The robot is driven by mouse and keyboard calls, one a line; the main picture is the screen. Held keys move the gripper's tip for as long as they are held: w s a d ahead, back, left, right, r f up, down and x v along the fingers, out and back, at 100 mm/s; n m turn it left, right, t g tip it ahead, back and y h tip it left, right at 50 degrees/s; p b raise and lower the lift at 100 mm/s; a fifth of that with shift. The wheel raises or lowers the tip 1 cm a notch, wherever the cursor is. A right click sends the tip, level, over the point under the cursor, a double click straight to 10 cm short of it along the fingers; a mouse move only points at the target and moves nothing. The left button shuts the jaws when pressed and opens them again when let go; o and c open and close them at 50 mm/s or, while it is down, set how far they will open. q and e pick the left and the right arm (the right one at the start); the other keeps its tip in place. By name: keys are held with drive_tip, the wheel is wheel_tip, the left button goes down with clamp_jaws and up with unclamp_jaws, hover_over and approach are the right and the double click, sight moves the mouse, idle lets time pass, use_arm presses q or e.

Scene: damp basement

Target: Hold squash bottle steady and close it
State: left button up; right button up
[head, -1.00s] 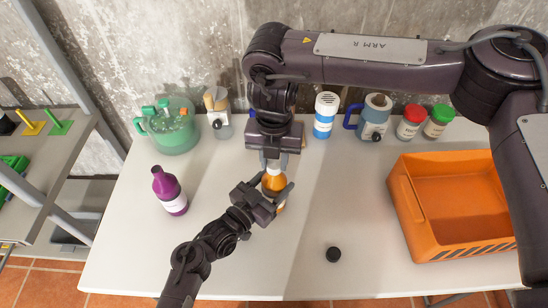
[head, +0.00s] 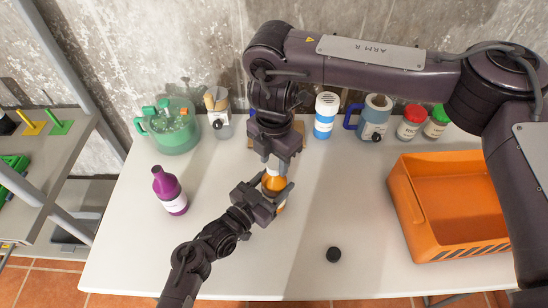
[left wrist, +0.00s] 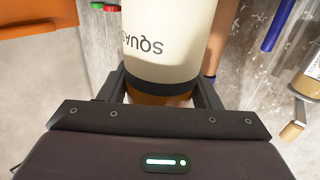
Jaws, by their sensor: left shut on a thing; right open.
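The squash bottle (head: 274,183) is orange and stands on the white table. In the left wrist view its pale label (left wrist: 165,45) reads "SQUAS" upside down, above a dark band. My left gripper (head: 268,200) is shut around the bottle from the front left; its fingers (left wrist: 160,92) lie on both sides of it. My right gripper (head: 273,160) is open, directly over the bottle's top, pointing down. A pale piece shows between its fingers; I cannot tell whether they touch it. A small round black cap (head: 333,254) lies loose on the table to the right.
A purple bottle (head: 169,190) stands to the left. A green jug (head: 174,133), a jar (head: 218,120), a blue-white bottle (head: 325,115), a mug (head: 375,117) and red-lidded (head: 411,122) and green-lidded (head: 437,121) jars line the back. An orange crate (head: 455,246) sits right.

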drive_tip(key=n, duration=0.6)
drive_tip(key=shift+n, duration=0.3)
drive_tip(key=n, duration=0.7)
drive_tip(key=c, duration=0.7)
drive_tip(key=m, duration=1.3)
drive_tip(key=shift+m, duration=0.4)
drive_tip(key=o, duration=0.7)
